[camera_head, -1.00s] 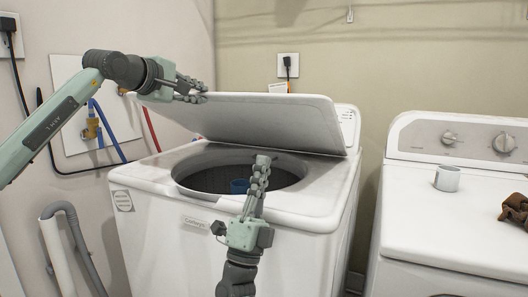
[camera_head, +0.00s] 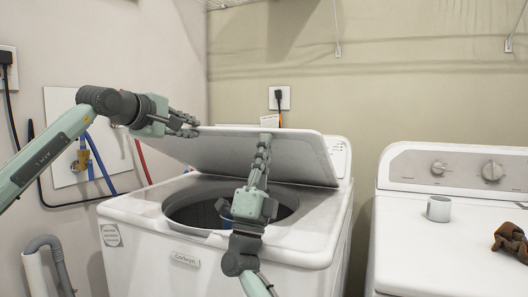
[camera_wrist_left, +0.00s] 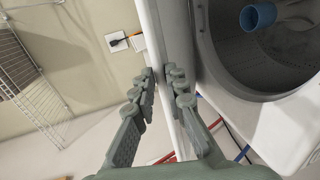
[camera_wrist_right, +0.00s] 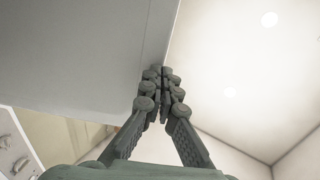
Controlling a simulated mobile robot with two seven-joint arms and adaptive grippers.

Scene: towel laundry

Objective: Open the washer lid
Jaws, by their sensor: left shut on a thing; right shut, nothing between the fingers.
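The washer lid (camera_head: 235,153) is a white panel, raised and tilted over the round drum opening (camera_head: 275,207) of the white washer (camera_head: 190,236). My left gripper (camera_head: 192,124) is at the lid's upper left edge. In the left wrist view its fingers (camera_wrist_left: 163,85) are shut with the lid's edge (camera_wrist_left: 165,40) between them. My right gripper (camera_head: 264,140) is shut and empty, its fingers pointing up in front of the lid's inner face. In the right wrist view its closed fingertips (camera_wrist_right: 160,75) are by the lid's edge (camera_wrist_right: 85,50); contact is unclear.
A blue cup (camera_wrist_left: 258,16) is inside the drum. A second white machine (camera_head: 445,230) stands to the right with a white cup (camera_head: 439,208) and a brown cloth (camera_head: 511,242) on top. Hoses and an outlet (camera_head: 279,98) are on the walls behind.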

